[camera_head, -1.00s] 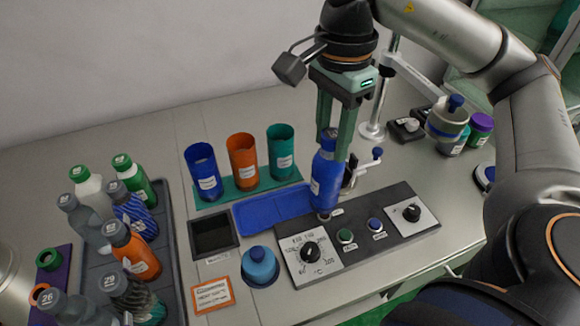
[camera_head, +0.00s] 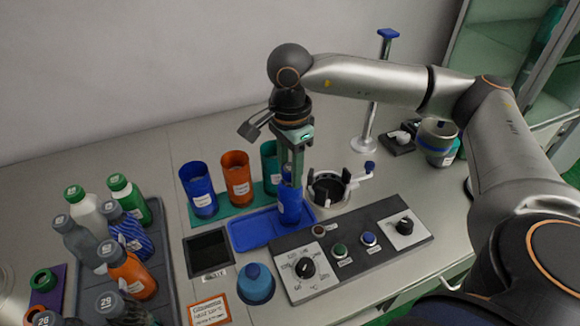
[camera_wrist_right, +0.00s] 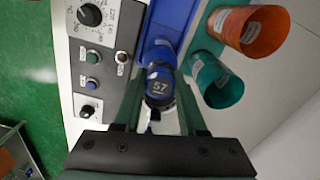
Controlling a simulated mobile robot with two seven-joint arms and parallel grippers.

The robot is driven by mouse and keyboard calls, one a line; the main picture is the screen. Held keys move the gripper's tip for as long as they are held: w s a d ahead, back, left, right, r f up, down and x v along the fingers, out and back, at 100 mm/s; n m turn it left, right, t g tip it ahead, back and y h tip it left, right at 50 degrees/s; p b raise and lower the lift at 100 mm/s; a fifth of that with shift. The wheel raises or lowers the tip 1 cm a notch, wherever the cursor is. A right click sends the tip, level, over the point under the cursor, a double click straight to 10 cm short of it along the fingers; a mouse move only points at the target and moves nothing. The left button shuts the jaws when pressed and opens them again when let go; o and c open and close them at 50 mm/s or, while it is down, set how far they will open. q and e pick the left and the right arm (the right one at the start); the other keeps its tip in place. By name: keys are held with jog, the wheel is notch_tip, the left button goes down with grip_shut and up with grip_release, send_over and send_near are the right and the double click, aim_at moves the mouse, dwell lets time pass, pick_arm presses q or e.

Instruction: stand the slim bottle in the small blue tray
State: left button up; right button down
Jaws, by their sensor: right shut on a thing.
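My right gripper (camera_head: 291,178) is shut on the slim blue bottle (camera_head: 290,208) and holds it upright, fingers pointing down. The bottle is at the right end of the small blue tray (camera_head: 252,233); I cannot tell whether its base touches the tray floor. In the right wrist view, the bottle's dark cap (camera_wrist_right: 160,82), marked 57, shows between the fingers of the right gripper (camera_wrist_right: 160,104). The blue tray (camera_wrist_right: 172,18) extends beyond it there. The gripper fingers hide part of the bottle in the head view. My left gripper is not in view.
Blue, orange (camera_head: 237,177) and teal cups stand behind the tray. A control panel (camera_head: 375,255) with knobs lies in front, and a black ring fixture (camera_head: 328,188) is to the right. A bottle rack (camera_head: 165,270) stands at left, with a blue-capped squat container (camera_head: 256,284) nearer.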

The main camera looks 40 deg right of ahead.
jog(key=shift+f, duration=0.2)
jog(key=shift+c, duration=2.3)
grip_release()
jog(key=shift+r, duration=0.15)
notch_tip(320, 180, up, 12)
